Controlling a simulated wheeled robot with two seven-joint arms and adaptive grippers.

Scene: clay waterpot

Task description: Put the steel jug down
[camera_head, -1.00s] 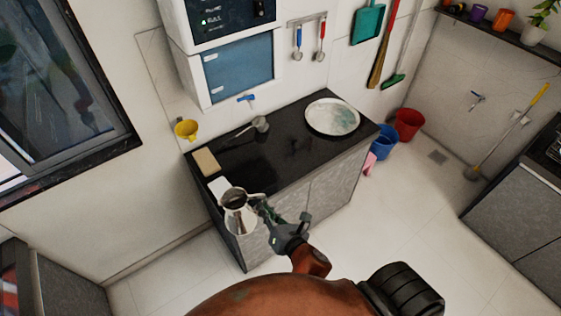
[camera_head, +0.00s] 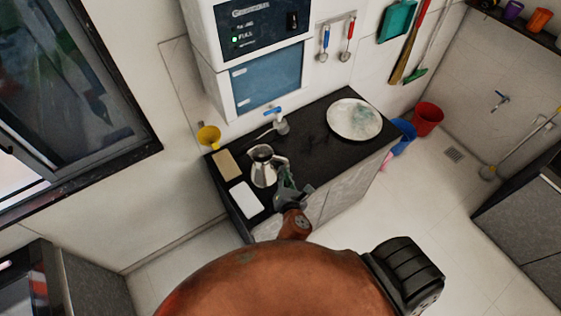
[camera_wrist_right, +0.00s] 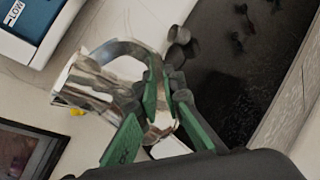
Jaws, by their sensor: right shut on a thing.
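The steel jug (camera_head: 262,172) is upright at the left part of the black counter (camera_head: 316,150) in the head view. I cannot tell whether its base touches the counter or hangs a little above it. My right gripper (camera_head: 283,180) is shut on the jug's handle, at the jug's right side. In the right wrist view the shiny jug (camera_wrist_right: 88,82) shows beyond the green fingers (camera_wrist_right: 160,100), which close around its handle. My left gripper is not in view.
A tan block (camera_head: 227,164) and a white slab (camera_head: 246,199) lie left of the jug. A ladle (camera_head: 281,127) lies behind it, under the water purifier (camera_head: 262,80). Counter between jug and plate is clear.

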